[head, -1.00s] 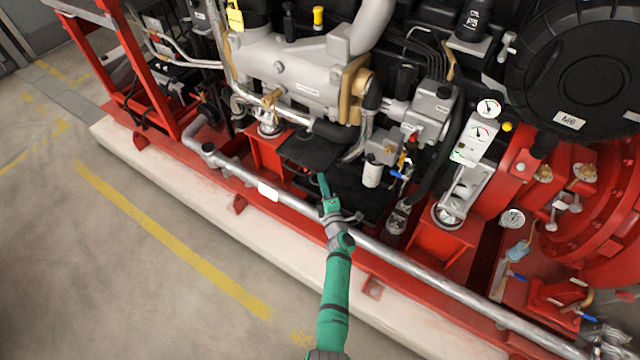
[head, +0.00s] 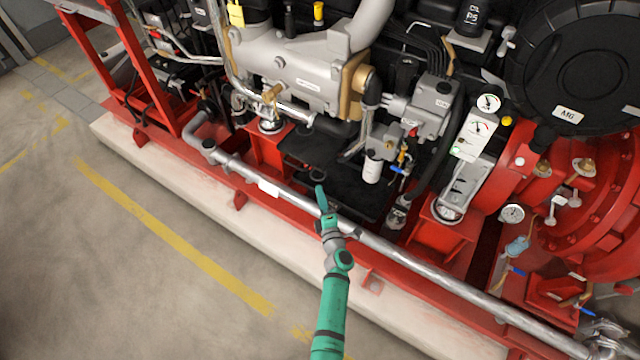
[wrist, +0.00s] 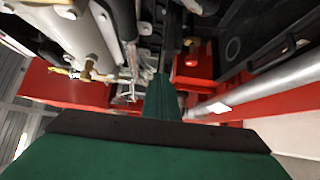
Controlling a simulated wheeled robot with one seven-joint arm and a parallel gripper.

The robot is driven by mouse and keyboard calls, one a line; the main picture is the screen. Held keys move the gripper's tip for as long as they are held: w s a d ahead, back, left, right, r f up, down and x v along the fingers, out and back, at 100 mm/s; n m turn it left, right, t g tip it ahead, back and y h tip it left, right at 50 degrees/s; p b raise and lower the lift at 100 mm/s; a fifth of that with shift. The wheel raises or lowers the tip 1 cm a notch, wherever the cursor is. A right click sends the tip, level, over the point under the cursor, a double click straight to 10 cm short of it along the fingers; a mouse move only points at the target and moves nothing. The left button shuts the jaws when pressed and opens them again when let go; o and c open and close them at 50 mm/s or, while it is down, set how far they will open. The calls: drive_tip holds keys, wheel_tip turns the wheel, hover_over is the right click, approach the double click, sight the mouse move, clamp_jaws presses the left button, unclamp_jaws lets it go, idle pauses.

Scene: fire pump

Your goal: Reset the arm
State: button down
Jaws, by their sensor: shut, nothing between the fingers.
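My green arm reaches up from the bottom of the head view. My gripper (head: 321,192) is shut and empty, its narrow green fingers together. In the head view it appears over the long grey pipe (head: 400,254) and the dark tray area (head: 345,190) at the front of the red pump frame. I cannot tell whether it touches the pipe. In the wrist view the shut fingers (wrist: 161,95) point into the machine, with the pipe (wrist: 262,88) on the right.
The engine block (head: 290,70) and a white filter (head: 373,170) stand behind my gripper. Red frame parts (head: 440,238) and gauges (head: 512,213) lie to the right. A pale plinth (head: 200,190) edges the machine. Open floor with a yellow line (head: 170,235) is at the lower left.

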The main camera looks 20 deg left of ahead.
drive_tip(key=v, duration=0.5)
drive_tip(key=shift+s+d, duration=0.15)
drive_tip(key=shift+s, duration=0.2)
drive_tip(key=s+d+m+t+h, duration=0.1)
drive_tip(key=s+d+m, duration=0.15)
drive_tip(key=s, duration=0.25)
drive_tip(key=s+d+r+m+h, duration=0.1)
drive_tip(key=s+m, duration=0.2)
drive_tip(key=s, duration=0.2)
drive_tip(key=s+d+m+t+h, duration=0.1)
drive_tip(key=s+m, duration=0.1)
drive_tip(key=s, duration=0.3)
drive_tip(key=s+d+r+m+h, duration=0.2)
drive_tip(key=s+r+m, duration=0.3)
drive_tip(key=s, duration=0.4)
drive_tip(key=s+d+r+m+g+h, duration=0.1)
drive_tip(key=s+d+r+m+h, duration=0.1)
drive_tip(key=s+d+r+m, duration=0.3)
drive_tip(key=s+d+r+m+g+h, duration=0.1)
drive_tip(key=s+d+r+m, duration=0.3)
drive_tip(key=s, duration=0.9)
wheel_tip(320, 180, up, 2)
drive_tip(key=shift+r+m+h, duration=0.2)
drive_tip(key=shift+m+h, duration=0.3)
drive_tip(key=shift+m, duration=0.75)
drive_tip(key=shift+s+a, duration=0.1)
drive_tip(key=shift+s, duration=0.05)
